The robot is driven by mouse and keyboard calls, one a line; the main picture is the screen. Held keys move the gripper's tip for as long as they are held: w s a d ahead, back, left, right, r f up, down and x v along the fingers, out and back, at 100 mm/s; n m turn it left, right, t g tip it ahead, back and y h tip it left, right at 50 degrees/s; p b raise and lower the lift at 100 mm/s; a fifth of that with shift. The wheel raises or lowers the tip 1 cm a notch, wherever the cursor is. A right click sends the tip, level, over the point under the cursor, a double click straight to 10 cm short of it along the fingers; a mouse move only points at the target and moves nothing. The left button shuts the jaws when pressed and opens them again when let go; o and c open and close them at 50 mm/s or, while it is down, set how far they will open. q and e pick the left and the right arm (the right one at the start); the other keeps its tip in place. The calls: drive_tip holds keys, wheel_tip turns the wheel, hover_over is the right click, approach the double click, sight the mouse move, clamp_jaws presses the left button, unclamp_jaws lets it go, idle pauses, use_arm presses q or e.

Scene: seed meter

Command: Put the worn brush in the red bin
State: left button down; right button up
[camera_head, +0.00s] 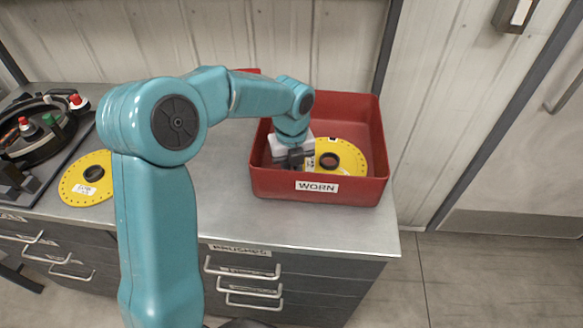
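The red bin (335,191) with a WORN label stands on the right end of the metal counter. My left arm reaches over it, and my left gripper (294,160) points down inside the bin's left part, below its rim. The fingers are small and dark, so I cannot tell whether they are open or shut, or hold anything. I cannot make out the worn brush; the gripper and the front wall hide part of the bin's floor. A yellow disc (350,154) with a dark hub lies in the bin, right beside the gripper. My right gripper is not in view.
Another yellow disc (84,186) lies on the counter (226,198) at left, partly behind my arm. A dark round device (38,128) with red and green knobs stands at far left. Drawers with handles (243,272) are below. The counter right of my arm is clear up to the bin.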

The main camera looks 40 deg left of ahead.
use_arm(q)
drive_tip(key=shift+s+r, duration=0.1)
drive_tip(key=shift+s, duration=0.05)
drive_tip(key=shift+f, duration=0.3)
drive_tip(key=c, duration=1.1)
unclamp_jaws()
drive_tip(key=shift+r, duration=0.5)
wheel_tip(320, 180, up, 12)
drive_tip(key=shift+f+p, duration=0.15)
drive_tip(key=shift+p, duration=0.3)
